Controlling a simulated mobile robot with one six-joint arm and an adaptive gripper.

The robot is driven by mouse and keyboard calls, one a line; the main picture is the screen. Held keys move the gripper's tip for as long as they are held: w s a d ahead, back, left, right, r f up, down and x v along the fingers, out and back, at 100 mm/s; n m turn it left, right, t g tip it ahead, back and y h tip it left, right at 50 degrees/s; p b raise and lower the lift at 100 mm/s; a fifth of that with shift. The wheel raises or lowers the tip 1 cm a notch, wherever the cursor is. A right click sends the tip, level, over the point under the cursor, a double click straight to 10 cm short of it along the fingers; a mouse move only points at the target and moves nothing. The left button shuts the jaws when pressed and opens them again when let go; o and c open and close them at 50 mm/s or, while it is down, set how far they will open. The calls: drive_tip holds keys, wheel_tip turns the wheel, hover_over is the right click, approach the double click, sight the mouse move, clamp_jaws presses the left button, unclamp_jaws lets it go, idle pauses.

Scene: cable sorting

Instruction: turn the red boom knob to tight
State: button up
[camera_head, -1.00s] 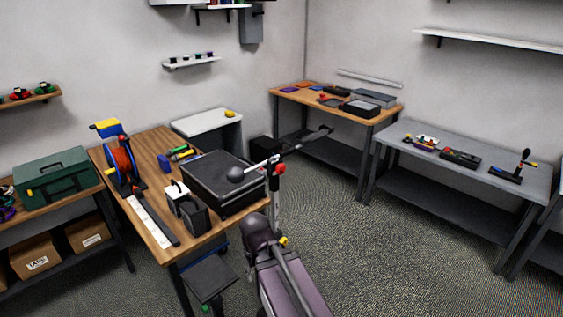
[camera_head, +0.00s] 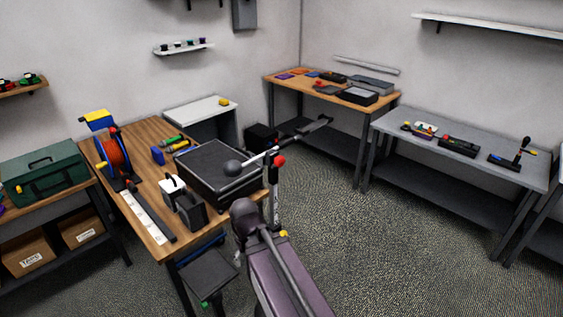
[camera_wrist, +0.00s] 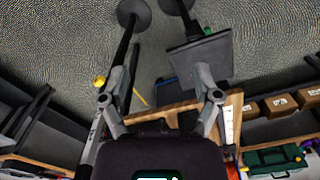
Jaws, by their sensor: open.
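The red boom knob (camera_head: 279,160) sits at the top of an upright stand (camera_head: 275,195), where the boom (camera_head: 259,159) crosses it. The boom slopes down left to a dark ball end over the wooden bench. My purple arm (camera_head: 285,280) rises in front of the stand, its rounded joint left of and below the knob. My gripper (camera_wrist: 160,88) shows in the wrist view with its two fingers wide apart and nothing between them. I cannot make out its fingertips in the head view. I cannot find the red knob in the wrist view. The knob's tightness cannot be told.
The wooden bench (camera_head: 153,222) holds a black case (camera_head: 216,172), an orange cable reel (camera_head: 113,155) and a white strip (camera_head: 142,217). A yellow knob (camera_head: 283,234) is low by the stand. A dark low platform (camera_head: 208,277) is left of my arm. Floor to the right is clear.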

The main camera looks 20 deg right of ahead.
drive_tip(key=w+y, duration=0.1)
drive_tip(key=t+y+b, duration=0.6)
drive_tip(key=t+y, duration=0.1)
drive_tip(key=t, duration=0.9)
approach(283, 162)
drive_tip(key=v, duration=0.3)
drive_tip(key=shift+w, duration=0.15)
drive_tip(key=shift+w+a, duration=0.1)
drive_tip(key=shift+a, duration=0.05)
drive_tip(key=x, duration=1.3)
drive_tip(key=shift+w+a, duration=0.15)
drive_tip(key=shift+w, duration=0.15)
